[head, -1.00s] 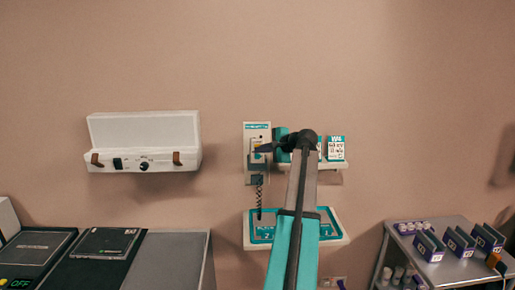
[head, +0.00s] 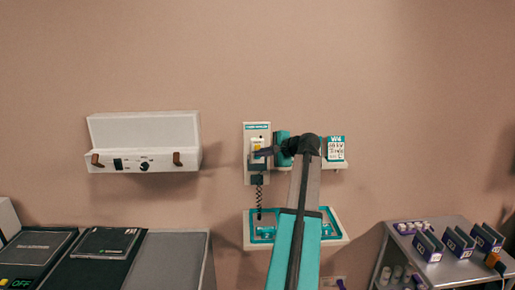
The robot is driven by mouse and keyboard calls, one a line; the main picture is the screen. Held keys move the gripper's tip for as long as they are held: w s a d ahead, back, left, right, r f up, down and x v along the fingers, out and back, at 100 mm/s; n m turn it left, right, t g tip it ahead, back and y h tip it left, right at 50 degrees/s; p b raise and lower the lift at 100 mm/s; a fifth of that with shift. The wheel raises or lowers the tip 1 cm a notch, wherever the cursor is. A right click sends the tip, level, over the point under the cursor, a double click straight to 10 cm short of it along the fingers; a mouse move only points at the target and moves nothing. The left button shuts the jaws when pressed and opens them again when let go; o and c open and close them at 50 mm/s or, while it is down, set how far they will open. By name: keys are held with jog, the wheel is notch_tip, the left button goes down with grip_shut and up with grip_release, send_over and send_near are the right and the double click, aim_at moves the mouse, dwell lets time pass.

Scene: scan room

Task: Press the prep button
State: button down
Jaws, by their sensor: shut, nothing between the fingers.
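A white wall panel with a teal label (head: 257,127) hangs at the middle of the wall. On it is a pale handset-like unit with a small yellow spot (head: 258,143), which may be the prep button; its lettering is too small to read. A coiled dark cord (head: 259,195) hangs below it. My gripper (head: 259,153) is shut and empty, its dark tip at the lower part of this unit, just under the yellow spot. I cannot tell whether it touches. My teal and grey arm hides part of the shelf behind.
A white teal-lined tray (head: 258,243) is on the wall below. A card (head: 336,147) stands on a small shelf to the right. A white wall box (head: 143,131) hangs left. Black cases (head: 106,242) lie lower left; a metal cart (head: 402,244) with several boxes stands lower right.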

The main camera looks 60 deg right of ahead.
jog(key=shift+s+a, duration=0.6)
jog(key=shift+a, duration=0.25)
dwell(0.3)
